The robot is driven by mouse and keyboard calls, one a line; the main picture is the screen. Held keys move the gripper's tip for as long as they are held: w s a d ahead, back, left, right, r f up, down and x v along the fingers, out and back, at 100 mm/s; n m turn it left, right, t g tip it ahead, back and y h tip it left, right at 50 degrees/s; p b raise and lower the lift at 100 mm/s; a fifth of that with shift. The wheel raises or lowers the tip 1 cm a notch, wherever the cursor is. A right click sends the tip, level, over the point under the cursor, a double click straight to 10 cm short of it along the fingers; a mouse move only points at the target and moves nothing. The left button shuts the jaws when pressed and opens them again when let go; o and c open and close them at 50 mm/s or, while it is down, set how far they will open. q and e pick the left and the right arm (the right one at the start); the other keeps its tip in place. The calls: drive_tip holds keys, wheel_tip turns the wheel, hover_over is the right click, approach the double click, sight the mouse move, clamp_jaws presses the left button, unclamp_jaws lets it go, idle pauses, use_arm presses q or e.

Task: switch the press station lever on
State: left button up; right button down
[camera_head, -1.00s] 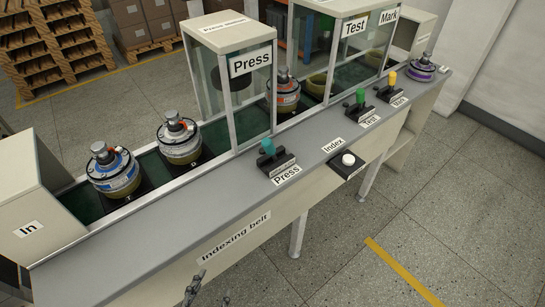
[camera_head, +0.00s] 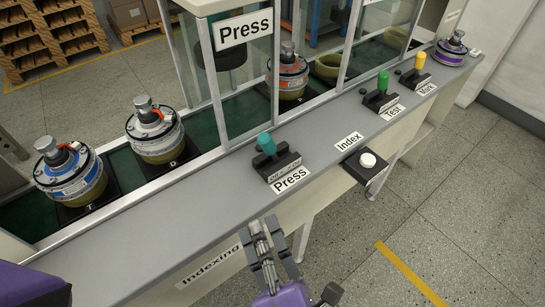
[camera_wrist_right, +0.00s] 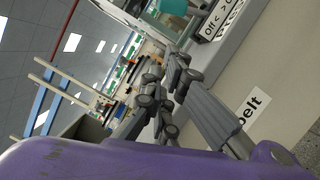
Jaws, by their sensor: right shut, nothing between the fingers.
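The press station lever (camera_head: 266,144) has a teal knob on a dark base, behind the "Press" label (camera_head: 291,179) on the grey ledge of the belt. Its knob leans to the left in the head view. The teal knob also shows at the top of the right wrist view (camera_wrist_right: 174,6), beside a plate with partly cut-off on/off lettering. My right gripper (camera_head: 259,227) is shut and empty, in front of the belt's edge, below and apart from the lever. Its fingers (camera_wrist_right: 172,68) show close together in the wrist view. My left gripper is not in view.
The white index button (camera_head: 367,160) sits to the right on a dark box. The green test lever (camera_head: 382,92) and yellow mark lever (camera_head: 416,72) stand farther along. The glass press enclosure (camera_head: 230,85) rises behind the press lever. Hub motors (camera_head: 157,130) sit on the belt at left.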

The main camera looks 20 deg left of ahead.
sight(271, 151)
drive_tip(key=p+x, duration=0.1)
drive_tip(key=x, duration=0.9)
drive_tip(key=shift+w+d+r+p, duration=0.1)
drive_tip(key=shift+w+r+p, duration=0.2)
drive_tip(key=shift+w, duration=0.3)
drive_tip(key=shift+w+d+r+p, duration=0.15)
drive_tip(key=shift+w+p, duration=0.15)
drive_tip(key=shift+w, duration=0.3)
drive_tip(key=shift+w+d+r, duration=0.1)
drive_tip(key=shift+w, duration=0.5)
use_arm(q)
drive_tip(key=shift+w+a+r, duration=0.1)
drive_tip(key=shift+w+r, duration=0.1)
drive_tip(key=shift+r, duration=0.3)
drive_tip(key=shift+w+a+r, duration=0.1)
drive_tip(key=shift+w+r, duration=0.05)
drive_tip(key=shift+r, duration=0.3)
use_arm(e)
drive_tip(key=shift+w, duration=0.1)
